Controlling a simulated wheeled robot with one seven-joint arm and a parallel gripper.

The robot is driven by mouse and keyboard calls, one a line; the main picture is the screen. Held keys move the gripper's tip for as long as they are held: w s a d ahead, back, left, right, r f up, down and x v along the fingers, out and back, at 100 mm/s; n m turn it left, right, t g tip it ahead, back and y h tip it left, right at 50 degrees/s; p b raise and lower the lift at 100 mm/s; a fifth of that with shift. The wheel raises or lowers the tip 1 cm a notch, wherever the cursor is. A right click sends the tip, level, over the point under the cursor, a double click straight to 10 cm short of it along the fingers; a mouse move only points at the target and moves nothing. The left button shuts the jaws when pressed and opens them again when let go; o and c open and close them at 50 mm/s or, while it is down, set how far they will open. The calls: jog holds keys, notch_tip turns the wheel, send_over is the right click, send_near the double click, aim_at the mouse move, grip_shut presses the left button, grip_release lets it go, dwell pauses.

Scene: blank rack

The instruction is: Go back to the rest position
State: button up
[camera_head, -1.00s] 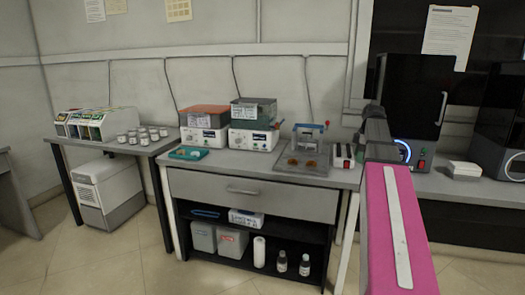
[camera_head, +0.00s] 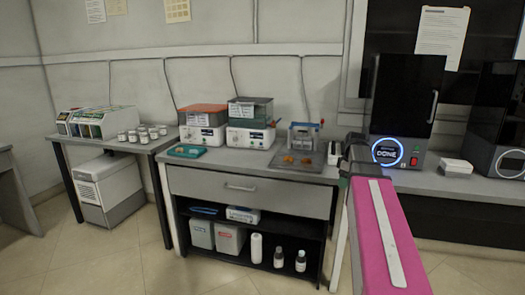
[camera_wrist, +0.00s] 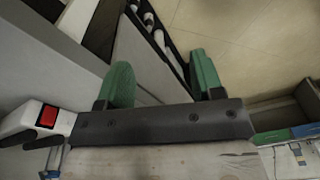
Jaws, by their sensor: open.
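My gripper (camera_wrist: 163,80) shows in the wrist view with its two green fingers spread apart and nothing between them. Below it in that view are the edge of the bench and the floor. In the head view my pink arm reaches forward at the lower right, and its far end is beside the right edge of the middle bench (camera_head: 262,177). The gripper's fingers cannot be made out in the head view.
A metal rack on a tray (camera_head: 292,164) and two boxed devices (camera_head: 250,136) stand on the middle bench. White jars (camera_head: 133,136) stand on the left table. Floor is open at front left.

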jog(key=s+a+f+m, duration=0.5)
jog(key=s+a+f, duration=0.2)
jog(key=f, duration=0.5)
jog(key=s+a+f+m+h, duration=0.1)
jog(key=s+a+f+m, duration=0.5)
jog(key=f, duration=0.7)
jog(key=s+a, duration=0.2)
jog(key=s, duration=0.1)
